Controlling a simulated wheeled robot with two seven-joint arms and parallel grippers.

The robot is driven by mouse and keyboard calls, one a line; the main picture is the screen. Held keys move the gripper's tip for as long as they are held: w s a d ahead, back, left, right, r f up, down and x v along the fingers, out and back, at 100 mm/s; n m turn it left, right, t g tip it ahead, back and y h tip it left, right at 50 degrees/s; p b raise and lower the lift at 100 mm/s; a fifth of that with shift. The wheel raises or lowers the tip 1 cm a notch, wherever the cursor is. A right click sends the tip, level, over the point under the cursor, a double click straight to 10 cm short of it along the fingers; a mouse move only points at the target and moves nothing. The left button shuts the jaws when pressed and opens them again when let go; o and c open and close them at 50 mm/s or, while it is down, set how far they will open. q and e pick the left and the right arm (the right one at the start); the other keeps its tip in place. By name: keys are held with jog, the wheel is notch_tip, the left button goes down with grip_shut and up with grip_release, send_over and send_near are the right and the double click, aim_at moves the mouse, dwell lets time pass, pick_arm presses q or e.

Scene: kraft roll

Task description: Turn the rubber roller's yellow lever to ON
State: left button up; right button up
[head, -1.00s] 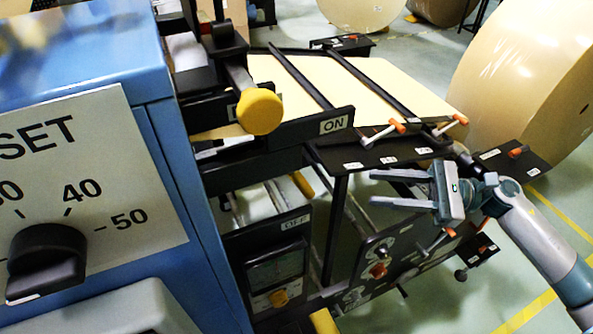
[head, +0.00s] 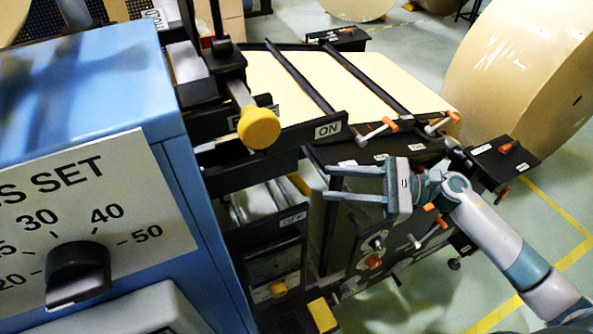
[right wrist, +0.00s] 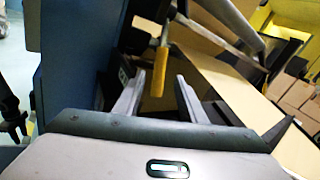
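The yellow lever (head: 259,128) is a round yellow knob on a grey metal arm, above a black bar. An ON label (head: 328,130) is on that bar to the right of the knob; another label left of it is partly hidden by the knob. My right gripper (head: 328,185) is open and empty, below and to the right of the knob, apart from it. In the right wrist view the yellow lever end (right wrist: 159,70) shows beyond and between the two open fingers (right wrist: 158,98). My left gripper is not in view.
A blue cabinet (head: 185,180) with a black dial (head: 78,272) stands at the left. Several orange-tipped handles, such as one at the right (head: 505,148), stick out by the kraft sheet (head: 300,85). A large kraft roll (head: 520,85) is at the back right.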

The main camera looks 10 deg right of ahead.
aim_at(301, 179)
jog(key=p+x, duration=0.4)
jog(key=x, duration=0.4)
jog(key=shift+w+a+r, duration=0.1)
jog(key=shift+w+a, duration=0.15)
jog(key=shift+a, duration=0.3)
jog(key=shift+c, duration=0.2)
grip_shut()
